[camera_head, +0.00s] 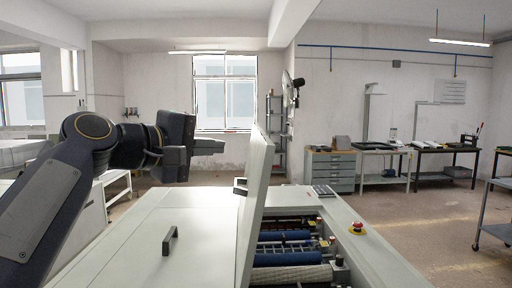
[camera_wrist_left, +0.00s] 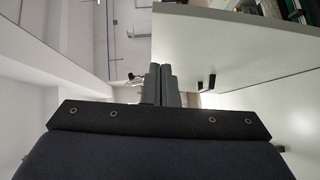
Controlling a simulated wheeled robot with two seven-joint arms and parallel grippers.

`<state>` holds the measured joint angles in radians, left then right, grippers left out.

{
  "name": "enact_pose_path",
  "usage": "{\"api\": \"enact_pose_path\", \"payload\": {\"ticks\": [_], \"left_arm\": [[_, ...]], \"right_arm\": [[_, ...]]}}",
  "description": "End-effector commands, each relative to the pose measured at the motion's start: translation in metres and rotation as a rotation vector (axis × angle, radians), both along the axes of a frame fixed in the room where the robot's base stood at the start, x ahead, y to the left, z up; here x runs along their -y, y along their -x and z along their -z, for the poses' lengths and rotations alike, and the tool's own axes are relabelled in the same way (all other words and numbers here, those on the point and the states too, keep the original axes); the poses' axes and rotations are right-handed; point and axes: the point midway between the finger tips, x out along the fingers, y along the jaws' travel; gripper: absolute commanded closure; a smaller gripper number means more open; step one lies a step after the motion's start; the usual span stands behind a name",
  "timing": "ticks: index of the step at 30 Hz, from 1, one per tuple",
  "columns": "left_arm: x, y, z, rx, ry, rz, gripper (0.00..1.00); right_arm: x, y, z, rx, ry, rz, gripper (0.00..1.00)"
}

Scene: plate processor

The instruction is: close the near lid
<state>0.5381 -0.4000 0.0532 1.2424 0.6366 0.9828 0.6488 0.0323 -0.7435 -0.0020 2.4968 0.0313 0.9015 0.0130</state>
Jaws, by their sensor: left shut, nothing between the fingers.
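A pale lid (camera_head: 257,205) of the plate processor stands raised, nearly upright and almost edge-on in the head view. A small black handle (camera_head: 240,186) shows at its left side. My left gripper (camera_head: 222,146) is shut and empty, to the left of the raised lid near its upper part. In the left wrist view the shut fingers (camera_wrist_left: 161,85) are beside a large pale panel (camera_wrist_left: 235,50); I cannot tell whether they touch it. My right gripper is not in view.
A flat pale cover with a black handle (camera_head: 169,240) lies left of the raised lid. Right of it, the open bay shows blue rollers (camera_head: 285,258). A red emergency button (camera_head: 357,228) sits on the right rim. Benches (camera_head: 385,150) stand far back.

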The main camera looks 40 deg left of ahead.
Motion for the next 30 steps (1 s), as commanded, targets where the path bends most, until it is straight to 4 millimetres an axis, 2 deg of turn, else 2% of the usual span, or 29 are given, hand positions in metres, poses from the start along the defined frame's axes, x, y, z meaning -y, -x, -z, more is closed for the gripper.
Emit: {"api": "enact_pose_path", "payload": {"ticks": [1, 6, 12, 18, 30], "left_arm": [[0.001, -0.013, 0.000, -0.005, 0.003, 0.001, 1.00], [0.003, -0.048, 0.005, -0.004, 0.002, 0.000, 1.00], [0.024, -0.067, 0.010, -0.002, 0.000, 0.000, 1.00], [0.033, -0.074, 0.013, -0.002, 0.000, 0.000, 1.00], [0.034, -0.074, 0.014, -0.003, -0.003, 0.000, 1.00]], "right_arm": [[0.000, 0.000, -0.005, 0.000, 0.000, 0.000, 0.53], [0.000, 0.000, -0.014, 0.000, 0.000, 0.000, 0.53], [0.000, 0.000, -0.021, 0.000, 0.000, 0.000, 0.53], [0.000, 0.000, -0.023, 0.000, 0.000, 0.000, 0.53], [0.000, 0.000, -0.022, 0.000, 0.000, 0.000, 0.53]]}}
